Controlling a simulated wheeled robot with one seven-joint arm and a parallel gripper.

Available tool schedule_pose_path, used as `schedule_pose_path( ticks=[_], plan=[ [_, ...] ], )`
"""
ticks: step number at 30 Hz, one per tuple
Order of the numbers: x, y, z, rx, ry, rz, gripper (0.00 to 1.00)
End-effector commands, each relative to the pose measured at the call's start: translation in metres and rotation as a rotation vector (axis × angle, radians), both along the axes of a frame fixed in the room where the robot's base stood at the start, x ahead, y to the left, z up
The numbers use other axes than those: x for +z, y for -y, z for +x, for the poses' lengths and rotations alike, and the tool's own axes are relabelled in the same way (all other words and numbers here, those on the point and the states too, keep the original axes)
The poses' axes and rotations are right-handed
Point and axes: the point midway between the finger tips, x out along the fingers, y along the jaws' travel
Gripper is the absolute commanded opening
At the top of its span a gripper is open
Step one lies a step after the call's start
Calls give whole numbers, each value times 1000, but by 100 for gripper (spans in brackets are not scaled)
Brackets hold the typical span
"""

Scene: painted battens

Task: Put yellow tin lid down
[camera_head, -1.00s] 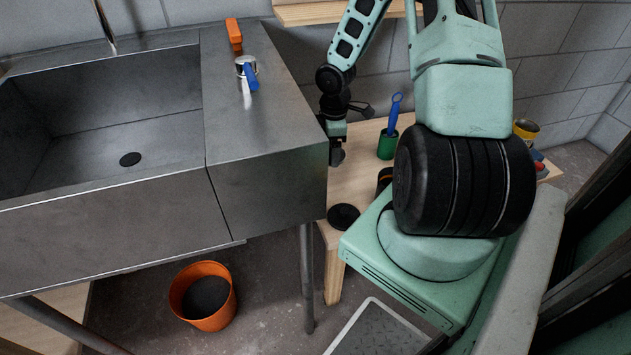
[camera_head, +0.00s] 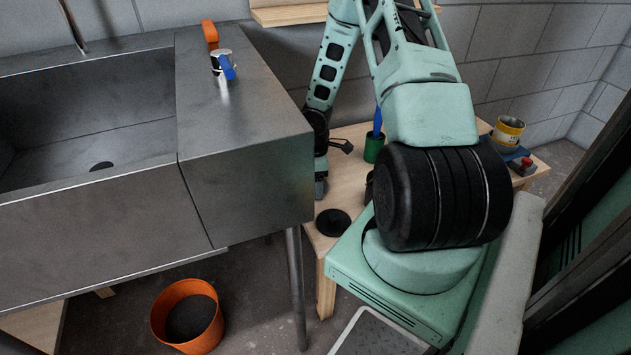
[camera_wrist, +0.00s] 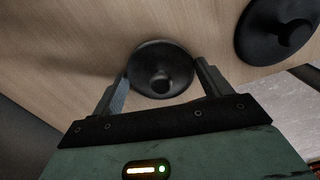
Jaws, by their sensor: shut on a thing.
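My gripper (camera_wrist: 165,75) is shut on a round black lid with a knob, the yellow tin lid (camera_wrist: 149,84). Its fingers are on either side of the lid's rim. In the head view my gripper (camera_head: 321,188) is low over the left end of the wooden table (camera_head: 345,180), close beside the sink counter. The held lid cannot be made out there. I cannot tell whether it touches the tabletop. The yellow tin (camera_head: 508,134) stands at the table's right end, its top open.
A larger black lid (camera_head: 333,222) lies on the table near its front left corner; it also shows in the wrist view (camera_wrist: 262,38). A green cup (camera_head: 374,148) with a blue handle stands behind. The steel counter (camera_head: 240,115) borders the left. An orange bucket (camera_head: 187,343) is on the floor.

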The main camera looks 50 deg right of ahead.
Motion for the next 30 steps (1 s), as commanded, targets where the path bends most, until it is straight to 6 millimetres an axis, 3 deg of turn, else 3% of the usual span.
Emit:
schedule_pose_path(
  ticks=[7,8,9,10,20,23,30],
  plan=[
    [-4,0,0,1,0,0,56],
    [-2,0,0,1,0,0,86],
    [-2,0,0,1,0,0,97],
    [-2,0,0,0,0,0,99],
    [3,0,0,-1,1,0,99],
    [15,1,1,-1,4,-1,99],
    [66,1,0,-2,2,-2,99]
  ],
)
